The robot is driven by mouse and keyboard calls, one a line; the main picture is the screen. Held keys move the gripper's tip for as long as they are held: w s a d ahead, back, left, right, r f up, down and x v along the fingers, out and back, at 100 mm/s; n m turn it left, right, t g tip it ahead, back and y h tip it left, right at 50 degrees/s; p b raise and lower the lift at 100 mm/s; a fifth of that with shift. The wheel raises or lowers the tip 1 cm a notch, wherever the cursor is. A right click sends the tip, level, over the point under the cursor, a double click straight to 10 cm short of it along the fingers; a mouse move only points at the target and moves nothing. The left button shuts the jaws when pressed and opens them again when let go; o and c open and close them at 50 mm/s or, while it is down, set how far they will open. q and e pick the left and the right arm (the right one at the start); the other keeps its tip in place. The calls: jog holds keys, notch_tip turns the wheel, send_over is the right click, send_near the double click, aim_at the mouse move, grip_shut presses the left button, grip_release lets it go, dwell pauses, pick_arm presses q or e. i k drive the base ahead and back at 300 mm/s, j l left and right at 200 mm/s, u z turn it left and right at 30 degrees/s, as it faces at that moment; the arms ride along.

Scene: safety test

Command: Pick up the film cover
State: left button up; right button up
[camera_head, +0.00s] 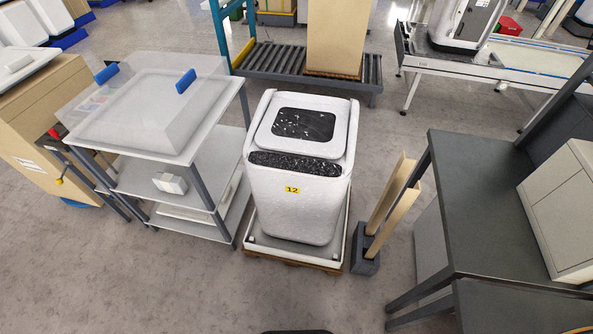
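A clear, see-through cover with two blue grips, which looks like the film cover (150,100), lies on the top of a grey shelf cart (182,157) at the left. One blue grip (186,81) is on its right side and the other blue grip (107,73) is on its left side. The cover's sheet reaches past the cart top at the left and back. Neither of my grippers shows in the head view.
A white machine (292,215) labelled 12 stands on a low pallet base right of the cart. Wooden boards (391,207) stand in a dark block beside it. A dark table (480,200) is at the right, and a roller conveyor (282,68) is behind. The front floor is clear.

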aim_at(149, 101)
jog(key=i+j+z, duration=0.15)
jog(key=j+z, duration=0.15)
jog(key=j, duration=0.65)
jog(key=i+j+z, duration=0.1)
jog(key=j+z, duration=0.25)
jog(key=j, duration=0.6)
